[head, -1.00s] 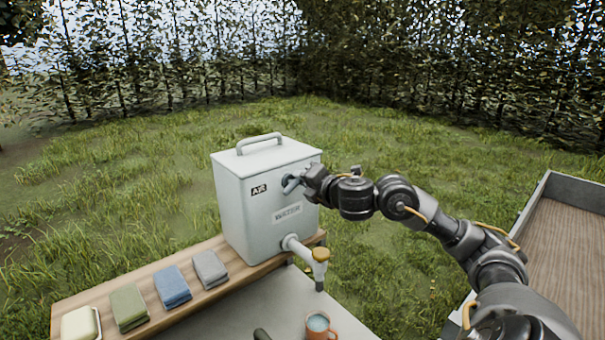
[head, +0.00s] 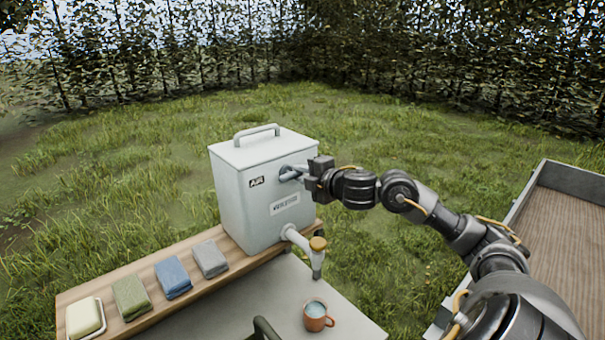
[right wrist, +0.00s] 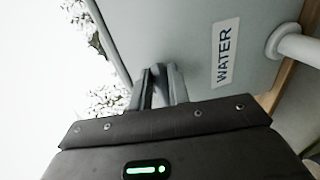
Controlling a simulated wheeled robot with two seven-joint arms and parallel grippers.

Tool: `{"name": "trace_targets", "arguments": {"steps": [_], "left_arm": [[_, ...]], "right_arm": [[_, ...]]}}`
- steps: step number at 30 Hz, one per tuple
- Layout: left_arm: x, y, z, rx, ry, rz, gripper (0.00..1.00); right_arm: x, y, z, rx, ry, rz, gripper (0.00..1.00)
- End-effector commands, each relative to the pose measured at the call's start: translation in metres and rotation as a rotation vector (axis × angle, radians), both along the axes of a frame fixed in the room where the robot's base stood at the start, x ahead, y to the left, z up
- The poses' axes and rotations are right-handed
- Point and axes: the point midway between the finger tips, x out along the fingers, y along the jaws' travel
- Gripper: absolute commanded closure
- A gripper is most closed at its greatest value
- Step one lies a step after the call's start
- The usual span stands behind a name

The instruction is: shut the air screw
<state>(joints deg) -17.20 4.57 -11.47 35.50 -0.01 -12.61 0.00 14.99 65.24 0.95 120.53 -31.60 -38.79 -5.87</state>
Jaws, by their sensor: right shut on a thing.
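The pale grey water tank (head: 240,200) stands on the wooden shelf, with an "AIR" label (head: 256,182) high on its front. The air screw (head: 286,177) is the small grey part to the right of that label. My right gripper (head: 298,174) is shut on it, reaching in from the right. In the right wrist view the fingers (right wrist: 160,88) meet the tank front close to the "WATER" label (right wrist: 226,53); they hide most of the screw, so its turn angle cannot be told. My left gripper is out of view.
Below the tank's front is a tap (head: 315,252) with a yellow-brown top. An orange mug (head: 316,318) of water stands on the grey surface. Folded cloths (head: 172,279) and a soap dish (head: 86,318) line the shelf. A wooden-floored trailer bed (head: 560,235) lies at right.

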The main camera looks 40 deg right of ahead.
Motion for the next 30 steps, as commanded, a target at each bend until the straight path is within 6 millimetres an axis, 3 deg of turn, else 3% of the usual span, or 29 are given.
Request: {"name": "trace_targets", "arguments": {"steps": [11, 12, 16, 25, 30], "left_arm": [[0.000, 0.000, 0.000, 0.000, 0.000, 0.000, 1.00], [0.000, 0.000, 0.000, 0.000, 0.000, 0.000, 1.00], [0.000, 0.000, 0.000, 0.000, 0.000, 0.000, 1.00], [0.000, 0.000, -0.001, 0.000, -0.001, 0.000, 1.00], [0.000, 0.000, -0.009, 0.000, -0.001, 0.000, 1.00]], "right_arm": [[0.000, 0.000, 0.000, 0.006, -0.002, 0.000, 1.00], [0.000, 0.000, 0.000, 0.006, -0.001, 0.000, 0.77], [0.000, 0.000, 0.000, 0.005, -0.001, 0.000, 0.60], [-0.001, 0.000, 0.000, 0.003, -0.001, -0.001, 0.60], [-0.015, -0.001, -0.001, -0.001, 0.001, -0.002, 0.60]]}}
